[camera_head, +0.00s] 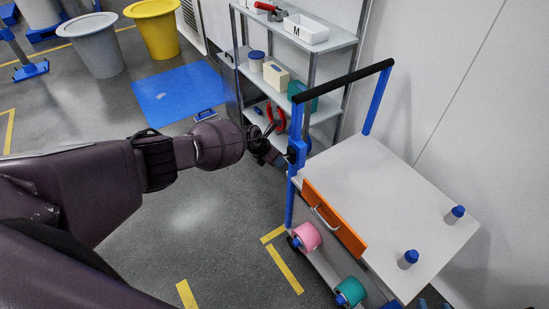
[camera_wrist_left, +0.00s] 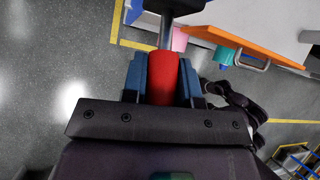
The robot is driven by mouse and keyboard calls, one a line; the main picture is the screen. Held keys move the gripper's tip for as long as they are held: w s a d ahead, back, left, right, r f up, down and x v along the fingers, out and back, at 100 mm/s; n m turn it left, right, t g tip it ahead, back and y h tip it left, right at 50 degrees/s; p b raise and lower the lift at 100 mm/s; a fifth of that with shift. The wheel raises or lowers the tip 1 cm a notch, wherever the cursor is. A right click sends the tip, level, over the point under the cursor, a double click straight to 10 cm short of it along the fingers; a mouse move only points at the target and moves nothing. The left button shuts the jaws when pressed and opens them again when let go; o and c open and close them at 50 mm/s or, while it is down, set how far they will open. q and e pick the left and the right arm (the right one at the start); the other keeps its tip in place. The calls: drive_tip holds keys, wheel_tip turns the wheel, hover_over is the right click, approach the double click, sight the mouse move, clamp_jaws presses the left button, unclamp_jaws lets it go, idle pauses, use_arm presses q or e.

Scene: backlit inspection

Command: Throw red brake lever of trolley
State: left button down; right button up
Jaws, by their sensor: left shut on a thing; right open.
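The trolley (camera_head: 350,165) has a pale top, blue posts and a black push bar (camera_head: 343,80). Its red brake lever (camera_wrist_left: 162,78) shows in the left wrist view as a red grip on a grey metal rod. My left gripper (camera_wrist_left: 162,72) is shut on the red grip, with a blue finger on each side. In the head view my left gripper (camera_head: 272,150) is at the trolley's near left post, and I cannot make out the lever grip there.
The trolley has an orange drawer front (camera_head: 333,218), a pink roll (camera_head: 307,236) and a teal roll (camera_head: 352,291). Two blue-capped containers stand on its top. A metal shelf (camera_head: 318,45) stands behind. A blue mat (camera_head: 180,93) lies on open floor at the back left.

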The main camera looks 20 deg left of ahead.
use_arm(q)
drive_tip(key=shift+r, duration=0.15)
use_arm(e)
drive_tip(key=shift+r, duration=0.25)
use_arm(q)
drive_tip(key=shift+g+y, duration=0.3)
use_arm(e)
drive_tip(key=shift+s+f, duration=0.1)
use_arm(q)
drive_tip(key=c, duration=0.9)
unclamp_jaws()
drive_tip(key=shift+r, duration=0.1)
drive_tip(key=shift+a+r+p, duration=0.15)
drive_tip(key=shift+r+p, duration=0.35)
drive_tip(key=shift+p, duration=0.15)
drive_tip(key=shift+p+v, duration=1.55)
drive_tip(key=shift+v, duration=3.25)
use_arm(e)
drive_tip(key=shift+s+d+r+g, duration=0.1)
drive_tip(key=shift+s+r+g, duration=0.2)
drive_tip(key=shift+s+r, duration=0.6)
use_arm(q)
drive_tip(key=shift+s+a, duration=0.1)
drive_tip(key=shift+s, duration=0.05)
use_arm(e)
drive_tip(key=shift+w+r, duration=0.15)
